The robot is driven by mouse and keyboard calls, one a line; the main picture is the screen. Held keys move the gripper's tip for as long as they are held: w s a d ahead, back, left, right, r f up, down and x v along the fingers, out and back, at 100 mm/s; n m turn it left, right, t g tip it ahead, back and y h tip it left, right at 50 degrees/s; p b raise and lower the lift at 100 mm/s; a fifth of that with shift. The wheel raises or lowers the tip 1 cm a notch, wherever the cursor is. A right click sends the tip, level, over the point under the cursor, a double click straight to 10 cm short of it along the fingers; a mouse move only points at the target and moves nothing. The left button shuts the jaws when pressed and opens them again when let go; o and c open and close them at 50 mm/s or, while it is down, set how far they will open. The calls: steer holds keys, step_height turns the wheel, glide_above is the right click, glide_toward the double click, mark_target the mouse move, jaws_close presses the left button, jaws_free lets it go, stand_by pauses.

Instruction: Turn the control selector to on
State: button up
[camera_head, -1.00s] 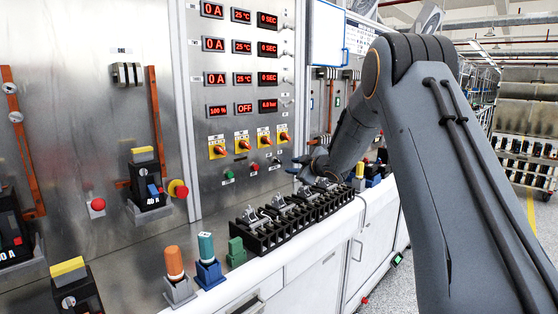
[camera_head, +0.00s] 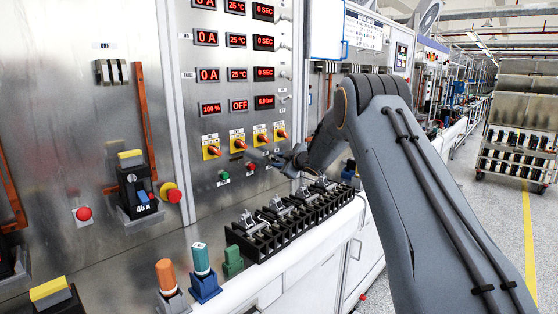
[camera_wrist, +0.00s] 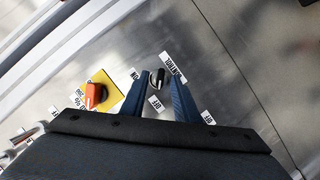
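The control selector (camera_wrist: 157,79) is a small round knob, dark with a bright rim, on the metal panel in the wrist view. Printed labels reading control, ON and OFF are around it. My gripper (camera_wrist: 158,88) has its two blue fingers apart, one on each side of the knob in this view. I cannot tell whether either finger touches it. In the head view my gripper (camera_head: 268,156) is close to the panel, right of the red button, and the selector cannot be made out there.
Several orange-and-yellow rotary switches (camera_head: 237,141) sit in a row above my gripper. A green button (camera_head: 224,175) and a red button (camera_head: 250,165) are to its left. Black terminal blocks (camera_head: 290,218) stand on the white bench (camera_head: 300,265) below. Displays (camera_head: 239,105) are higher up.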

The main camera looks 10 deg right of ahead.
steer(key=shift+w+a, duration=0.1)
steer(key=shift+w, duration=0.15)
jaws_close()
